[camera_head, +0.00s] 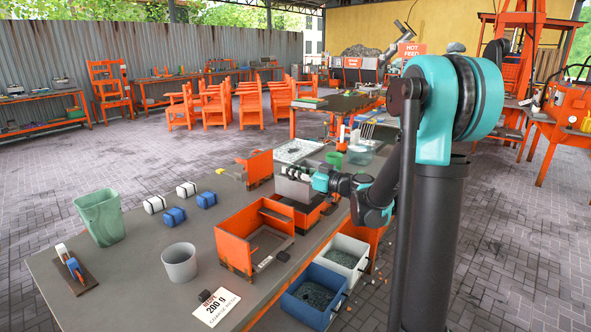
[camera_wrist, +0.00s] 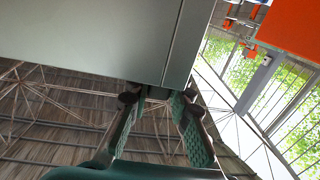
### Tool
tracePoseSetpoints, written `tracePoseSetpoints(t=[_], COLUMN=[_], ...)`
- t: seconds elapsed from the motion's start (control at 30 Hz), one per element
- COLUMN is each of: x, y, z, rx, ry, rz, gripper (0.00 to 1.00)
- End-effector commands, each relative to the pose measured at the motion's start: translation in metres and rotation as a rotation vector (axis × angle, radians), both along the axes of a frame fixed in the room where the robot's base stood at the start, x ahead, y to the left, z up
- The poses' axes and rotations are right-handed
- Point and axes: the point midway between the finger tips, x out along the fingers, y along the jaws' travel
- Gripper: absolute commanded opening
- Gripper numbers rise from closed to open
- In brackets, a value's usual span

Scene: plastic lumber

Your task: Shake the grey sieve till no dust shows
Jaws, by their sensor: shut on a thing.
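The grey sieve (camera_head: 292,189) is a box with plain grey walls in the head view, at the far part of the near table, over an orange frame (camera_head: 303,210). I cannot tell whether it touches the frame. My gripper (camera_head: 293,172) is at its upper edge, shut on it. In the wrist view a broad grey-green wall (camera_wrist: 90,40), which looks like the sieve's side, fills the upper left, with its lower edge between the fingertips of my gripper (camera_wrist: 160,94). The inside of the sieve is hidden, so dust cannot be seen.
An open orange box (camera_head: 238,250) stands nearer on the table (camera_head: 130,270). A green bin (camera_head: 100,217), a grey cup (camera_head: 180,262) and small white and blue blocks (camera_head: 175,215) stand left. Blue (camera_head: 310,312) and white (camera_head: 342,271) bins with grey contents sit below the right edge.

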Motion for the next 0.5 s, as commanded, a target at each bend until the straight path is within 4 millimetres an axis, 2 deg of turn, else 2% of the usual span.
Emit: tracePoseSetpoints(t=[0.03,0.13,0.4,0.43,0.5], x=[-0.010,-0.021,-0.022,-0.022,-0.022], y=[0.007,0.014,0.014,0.014,0.014], z=[0.000,0.000,0.000,0.000,0.000], rx=[0.000,0.000,0.000,0.000,0.000], ry=[0.000,0.000,0.000,0.000,0.000], rz=[0.004,0.003,0.001,0.001,0.001], gripper=[0.00,0.00,0.00,0.22,0.31])
